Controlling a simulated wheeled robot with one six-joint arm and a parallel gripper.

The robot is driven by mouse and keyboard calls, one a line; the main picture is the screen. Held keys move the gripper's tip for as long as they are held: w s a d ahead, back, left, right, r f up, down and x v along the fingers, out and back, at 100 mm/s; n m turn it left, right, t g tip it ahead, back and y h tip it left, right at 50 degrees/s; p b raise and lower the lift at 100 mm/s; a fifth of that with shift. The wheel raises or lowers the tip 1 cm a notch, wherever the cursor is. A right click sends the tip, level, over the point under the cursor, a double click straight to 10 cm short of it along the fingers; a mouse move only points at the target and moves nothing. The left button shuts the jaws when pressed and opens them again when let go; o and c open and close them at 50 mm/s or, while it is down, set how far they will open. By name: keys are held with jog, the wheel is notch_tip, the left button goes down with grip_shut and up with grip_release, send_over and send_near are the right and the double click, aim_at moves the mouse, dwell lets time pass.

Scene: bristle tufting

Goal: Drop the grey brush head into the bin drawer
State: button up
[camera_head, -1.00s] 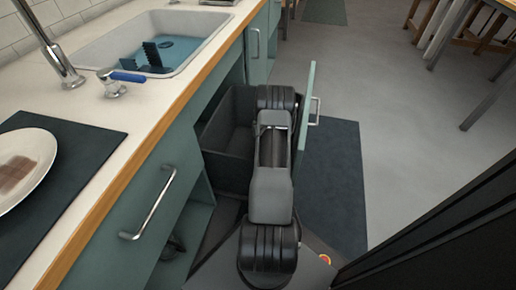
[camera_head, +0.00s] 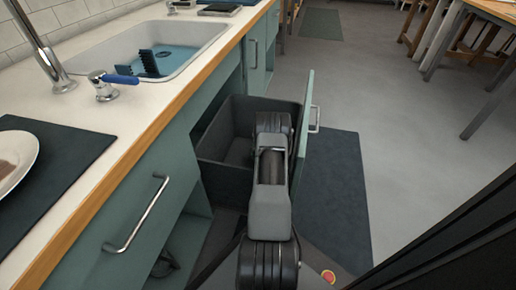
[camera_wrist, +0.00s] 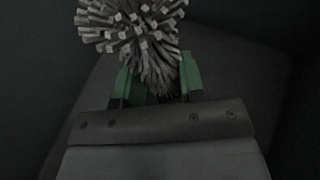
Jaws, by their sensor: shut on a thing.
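The grey brush head (camera_wrist: 135,25) shows in the wrist view as a dense tuft of pale grey bristles. My gripper (camera_wrist: 158,82) is shut on it, with a green fingertip on each side of its base. Dark walls surround it in the wrist view. The bin drawer (camera_head: 222,170) is pulled out from the teal cabinet in the head view, with a dark grey bin inside. My arm reaches over the drawer, and its near links hide the gripper and the brush head in that view.
The drawer's teal front panel (camera_head: 306,125) stands just right of my arm. The counter (camera_head: 125,125) with sink (camera_head: 185,50) runs along the left. A dark mat (camera_head: 335,195) lies on the floor at right, with open floor beyond.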

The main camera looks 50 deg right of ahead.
jog(key=shift+f, duration=0.25)
jog(key=shift+f, duration=0.35)
jog(key=o, duration=0.9)
jog(key=shift+o, duration=0.2)
jog(key=shift+r, duration=0.1)
jog(key=shift+r, duration=0.35)
jog(key=p+v, duration=0.3)
jog(key=v, duration=0.4)
jog(key=shift+s+r+p, duration=0.25)
jog(key=shift+r+p, duration=0.05)
jog(key=shift+a, duration=0.1)
